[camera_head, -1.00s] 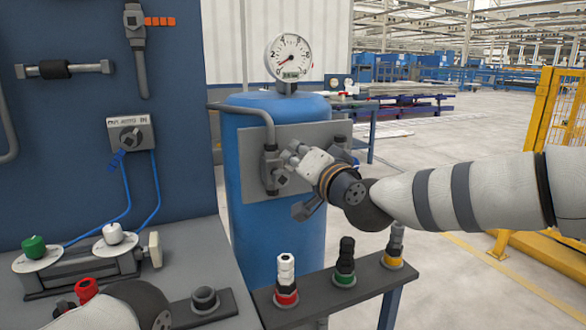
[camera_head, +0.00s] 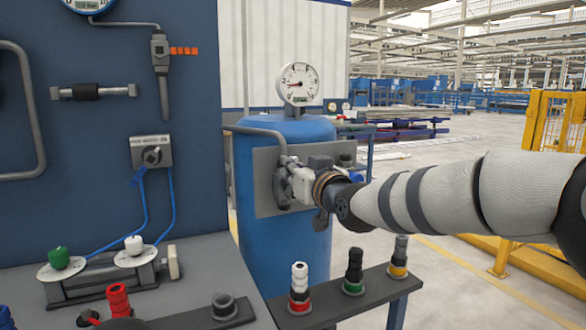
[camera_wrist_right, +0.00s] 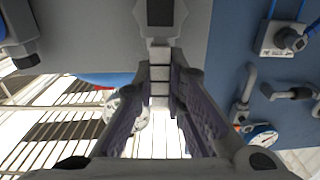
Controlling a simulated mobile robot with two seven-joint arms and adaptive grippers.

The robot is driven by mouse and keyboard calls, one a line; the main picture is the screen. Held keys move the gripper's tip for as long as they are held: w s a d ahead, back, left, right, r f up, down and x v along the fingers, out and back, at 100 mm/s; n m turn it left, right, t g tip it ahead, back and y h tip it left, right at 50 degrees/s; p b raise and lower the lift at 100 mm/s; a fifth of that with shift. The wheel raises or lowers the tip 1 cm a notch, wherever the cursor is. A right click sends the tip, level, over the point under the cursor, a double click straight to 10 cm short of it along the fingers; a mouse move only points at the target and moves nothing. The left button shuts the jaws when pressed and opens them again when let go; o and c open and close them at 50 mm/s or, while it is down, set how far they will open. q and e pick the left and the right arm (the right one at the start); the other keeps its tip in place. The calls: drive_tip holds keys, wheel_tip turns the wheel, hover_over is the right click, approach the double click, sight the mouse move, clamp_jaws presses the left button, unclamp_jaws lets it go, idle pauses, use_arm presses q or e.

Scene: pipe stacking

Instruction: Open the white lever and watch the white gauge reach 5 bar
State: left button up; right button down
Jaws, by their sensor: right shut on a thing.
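The white gauge (camera_head: 298,84) stands on top of the blue tank (camera_head: 285,235). Its red needle points left, near the 2 mark; the small digital readout is too blurred to read. A grey valve (camera_head: 281,185) sits on the grey panel in front of the tank, below the bent pipe. My right gripper (camera_head: 297,178) is at this valve, coming from the right. In the right wrist view its fingers are shut on the pale lever (camera_wrist_right: 160,74) below the valve body. In the head view the gripper mostly hides the lever. My left gripper is out of view.
A bench (camera_head: 222,255) with green and white knobs stands at the left under a blue panel (camera_head: 95,190). A narrow stand (camera_head: 330,312) with red, green and yellow-ringed fittings is in front of the tank. Yellow fencing (camera_head: 545,140) stands at the right.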

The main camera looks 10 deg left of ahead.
idle(0.4)
drive_tip(key=c, duration=1.6)
unclamp_jaws()
drive_tip(key=shift+a, duration=0.1)
drive_tip(key=v, duration=1.2)
